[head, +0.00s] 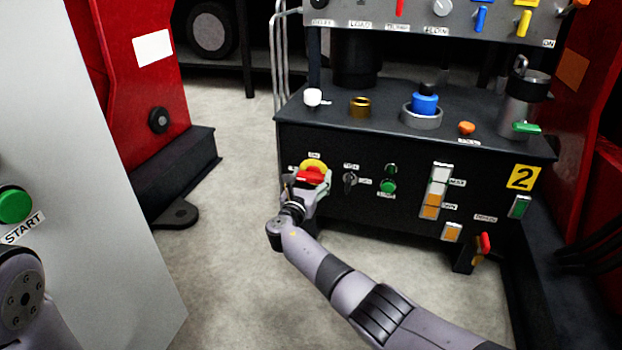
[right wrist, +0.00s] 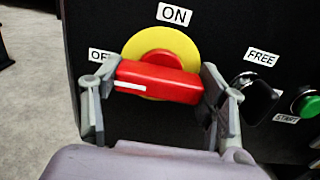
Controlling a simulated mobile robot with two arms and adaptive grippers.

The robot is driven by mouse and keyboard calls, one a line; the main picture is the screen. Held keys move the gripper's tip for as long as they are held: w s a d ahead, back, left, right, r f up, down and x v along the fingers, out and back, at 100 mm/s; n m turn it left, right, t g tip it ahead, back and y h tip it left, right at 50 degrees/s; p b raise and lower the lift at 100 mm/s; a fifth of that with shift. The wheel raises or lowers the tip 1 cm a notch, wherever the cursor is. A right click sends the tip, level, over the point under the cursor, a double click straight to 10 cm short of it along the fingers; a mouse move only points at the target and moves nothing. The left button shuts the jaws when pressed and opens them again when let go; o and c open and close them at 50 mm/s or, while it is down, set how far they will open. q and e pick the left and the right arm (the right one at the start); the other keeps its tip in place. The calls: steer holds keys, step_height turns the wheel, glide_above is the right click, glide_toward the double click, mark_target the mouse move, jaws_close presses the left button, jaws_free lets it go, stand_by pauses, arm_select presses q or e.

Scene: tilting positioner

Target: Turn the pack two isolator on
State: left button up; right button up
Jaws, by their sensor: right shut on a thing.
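The pack two isolator is a red rotary handle (head: 312,176) on a yellow round plate (head: 314,164), at the left of the black front panel marked with a yellow 2 (head: 523,178). In the right wrist view the red handle (right wrist: 160,82) lies nearly level, its right end slightly lower. Its white mark is at the left end, on the side of the partly hidden OFF label (right wrist: 100,56). The ON label (right wrist: 174,15) is above the plate. My right gripper (right wrist: 158,90) is shut on the handle, one finger at each end. My left gripper is out of view.
Right of the isolator are a black selector (right wrist: 252,88) by a FREE label and a green start button (right wrist: 308,104). A grey cabinet with a green START button (head: 15,205) stands at left. Pale floor (head: 225,245) between is clear.

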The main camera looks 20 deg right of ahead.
steer(key=shift+f+m, duration=0.1)
steer(key=shift+m, duration=0.2)
steer(key=m+b, duration=0.2)
steer(key=m, duration=0.2)
steer(key=shift+m, duration=0.4)
steer(key=m+b, duration=0.3)
steer(key=m, duration=0.2)
steer(key=shift+f, duration=0.1)
steer(key=m+b, duration=0.2)
steer(key=m, duration=0.1)
steer(key=shift+m, duration=0.4)
steer(key=shift+m+b, duration=0.3)
steer(key=shift+m, duration=1.5)
steer(key=o, duration=1.2)
steer(key=shift+c, duration=0.2)
steer(key=shift+r, duration=0.2)
